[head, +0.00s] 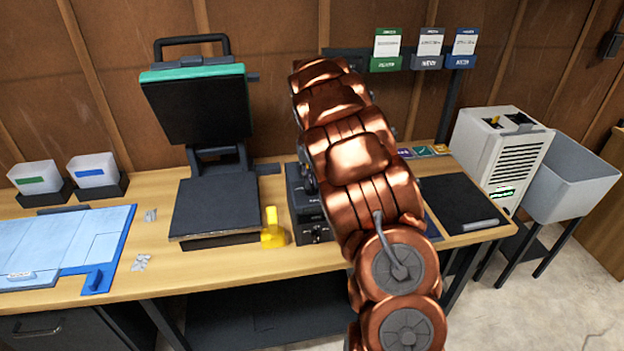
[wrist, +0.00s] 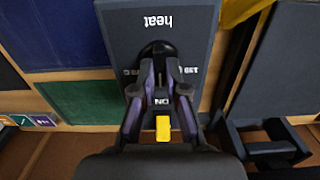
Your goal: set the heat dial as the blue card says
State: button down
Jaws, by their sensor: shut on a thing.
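The heat dial (wrist: 157,47) is a dark round knob on a dark control box (wrist: 125,22), seen upside down in the wrist view with a white "heat" label. My gripper (wrist: 161,72) has its two fingers closed on the dial and covers most of it. Small white numbers show at the dial's sides, too small to read surely. The blue card (head: 465,45) stands at the right end of the rack in the head view; its text is too small to read. The control box (head: 303,200) is partly behind my arm there, and my gripper is hidden.
A heat press (head: 212,205) stands open left of the control box, with a yellow item (head: 272,230) between them. "ON" and a yellow block (wrist: 163,128) show below the dial. Green (head: 387,45) and grey (head: 428,45) cards share the rack. A white machine (head: 500,150) stands right.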

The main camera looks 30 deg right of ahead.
jog(key=shift+m+b, duration=0.3)
jog(key=shift+f+m+b, duration=0.1)
jog(key=shift+m+b, duration=0.5)
jog(key=shift+m, duration=0.4)
jog(key=m+b, duration=0.1)
jog(key=m, duration=0.1)
jog(key=shift+m, duration=0.4)
jog(key=m+b, duration=0.1)
jog(key=m, duration=0.2)
jog(key=m+b, duration=0.1)
jog(key=m, duration=0.2)
jog(key=shift+s+d+r, duration=0.15)
jog(key=shift+r, duration=0.05)
jog(key=shift+m, duration=0.4)
jog(key=c, duration=1.2)
grip_release()
jog(key=shift+b, duration=0.3)
notch_tip(320, 180, up, 12)
